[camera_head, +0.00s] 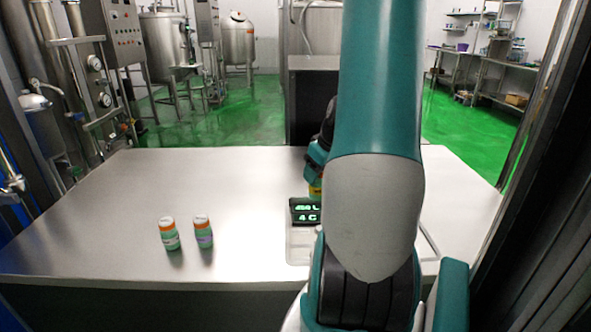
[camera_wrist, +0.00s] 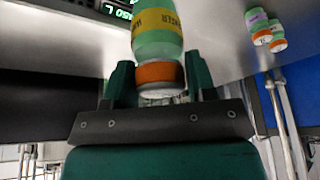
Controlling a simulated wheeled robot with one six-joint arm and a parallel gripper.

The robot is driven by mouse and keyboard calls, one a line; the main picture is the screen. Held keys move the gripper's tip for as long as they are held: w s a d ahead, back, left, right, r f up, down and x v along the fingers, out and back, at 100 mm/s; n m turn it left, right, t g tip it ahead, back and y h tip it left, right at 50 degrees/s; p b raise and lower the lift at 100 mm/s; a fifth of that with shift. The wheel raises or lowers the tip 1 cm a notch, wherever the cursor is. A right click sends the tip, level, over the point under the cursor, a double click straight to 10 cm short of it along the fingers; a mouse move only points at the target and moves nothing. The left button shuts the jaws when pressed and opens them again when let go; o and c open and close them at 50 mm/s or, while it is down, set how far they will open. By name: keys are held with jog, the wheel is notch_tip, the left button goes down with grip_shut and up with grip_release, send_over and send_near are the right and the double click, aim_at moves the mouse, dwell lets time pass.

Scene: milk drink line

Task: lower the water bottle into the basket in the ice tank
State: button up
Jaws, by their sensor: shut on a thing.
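The water bottle (camera_wrist: 156,42) is green with a yellow label, an orange band and a white end. In the wrist view it sits between the two green fingers of my gripper (camera_wrist: 160,80), which is shut on it near the orange band. In the head view only a small yellow part of the bottle (camera_head: 315,190) shows below my gripper (camera_head: 316,172), just behind a dark display. The basket is not visible.
Two green bottles with orange caps, one on the left (camera_head: 169,233) and one beside it (camera_head: 203,232), stand on the counter (camera_head: 110,215). The counter's left side is otherwise clear.

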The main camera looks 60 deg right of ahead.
jog(key=s+d+f+b, duration=0.3)
jog(key=s+d+f, duration=0.2)
jog(key=s, duration=0.3)
jog(key=s+d+f+b, duration=0.3)
jog(key=s+d+f, duration=0.2)
jog(key=s, duration=0.4)
jog(key=shift+d+f, duration=0.3)
jog(key=shift+f, duration=0.35)
jog(key=shift+f, duration=0.1)
